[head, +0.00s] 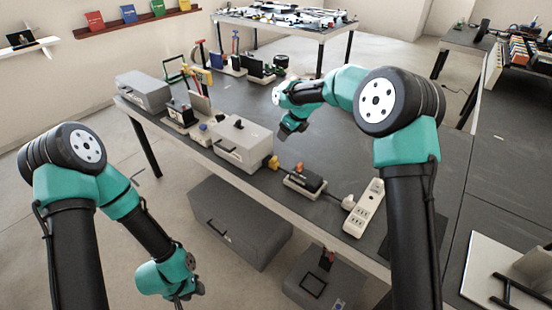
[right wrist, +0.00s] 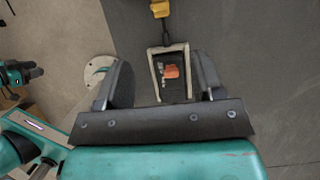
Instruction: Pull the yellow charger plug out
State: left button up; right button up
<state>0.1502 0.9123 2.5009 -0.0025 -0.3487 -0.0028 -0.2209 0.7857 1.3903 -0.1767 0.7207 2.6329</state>
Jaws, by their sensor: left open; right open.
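A small yellow plug (head: 273,162) sits at the right end of a white-grey box on the bench, with a dark cord running toward a black device with an orange switch (head: 304,181). In the right wrist view the yellow plug (right wrist: 160,9) is at the top edge, partly cut off. My right gripper (head: 291,129) is above the bench, behind the plug in the head view. In the right wrist view its open, empty fingers (right wrist: 163,82) frame the black device (right wrist: 172,85) below. My left gripper (head: 180,299) hangs low in front of the bench, its tips partly cut off.
A white power strip (head: 364,208) with a white plug lies right of the device. A white-grey box (head: 242,145) stands left of the plug. Grey cases stand below the bench. The dark bench top (head: 335,150) behind the device is clear.

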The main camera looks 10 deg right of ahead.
aim_at(274, 157)
jog(key=shift+f, duration=0.15)
jog(key=x, duration=1.7)
jog(key=shift+f, duration=0.15)
jog(key=shift+c, duration=0.2)
grip_shut()
